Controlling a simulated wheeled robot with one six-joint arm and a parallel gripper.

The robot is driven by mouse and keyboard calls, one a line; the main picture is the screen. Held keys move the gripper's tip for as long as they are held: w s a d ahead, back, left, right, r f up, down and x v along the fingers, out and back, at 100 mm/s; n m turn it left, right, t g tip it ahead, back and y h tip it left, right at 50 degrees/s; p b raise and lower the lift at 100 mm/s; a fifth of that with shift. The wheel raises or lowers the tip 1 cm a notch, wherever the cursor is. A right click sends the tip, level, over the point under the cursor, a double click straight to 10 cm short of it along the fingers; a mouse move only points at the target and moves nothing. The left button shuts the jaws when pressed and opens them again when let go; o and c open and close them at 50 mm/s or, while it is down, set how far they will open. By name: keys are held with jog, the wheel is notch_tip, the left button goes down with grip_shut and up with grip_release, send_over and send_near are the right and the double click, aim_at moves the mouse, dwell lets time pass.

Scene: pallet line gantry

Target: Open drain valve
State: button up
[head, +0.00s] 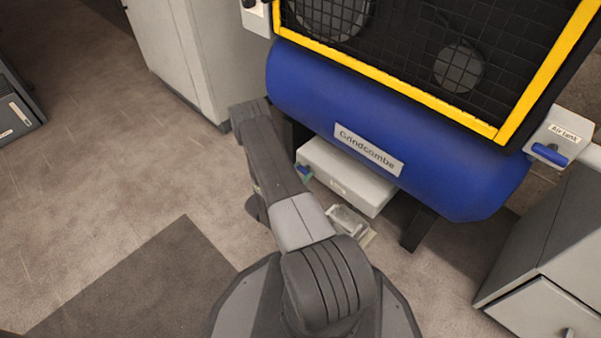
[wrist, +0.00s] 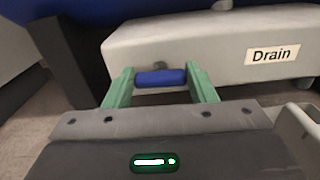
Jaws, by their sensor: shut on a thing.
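The drain valve box (wrist: 215,50) is pale grey with a "Drain" label (wrist: 275,54). A short blue handle (wrist: 160,78) sits on its front face in the wrist view. My gripper (wrist: 161,80) has green fingers, one at each end of the blue handle, and is shut on it. The handle lies crosswise in the wrist view. In the head view the box (head: 350,176) sits low beneath the blue tank (head: 390,120). There my gripper (head: 304,173) is at the left end of the box, largely hidden by my arm.
A clear tray (head: 348,224) lies on the floor in front of the box. An "Air tank" box with another blue handle (head: 549,154) is at the right. Grey cabinets stand at left (head: 190,50) and right (head: 550,255). Floor at the left is open.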

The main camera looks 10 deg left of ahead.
jog(key=m, duration=0.4)
jog(key=shift+m, duration=0.3)
jog(key=m, duration=0.4)
jog(key=shift+s+d+f, duration=0.1)
jog(key=m, duration=0.4)
jog(key=shift+f+m, duration=0.1)
jog(key=shift+m, duration=0.3)
jog(key=shift+f+m, duration=0.1)
jog(key=shift+m, duration=1.9)
jog(key=o, duration=1)
jog(key=shift+p+v, duration=1.95)
jog(key=shift+v, duration=4.95)
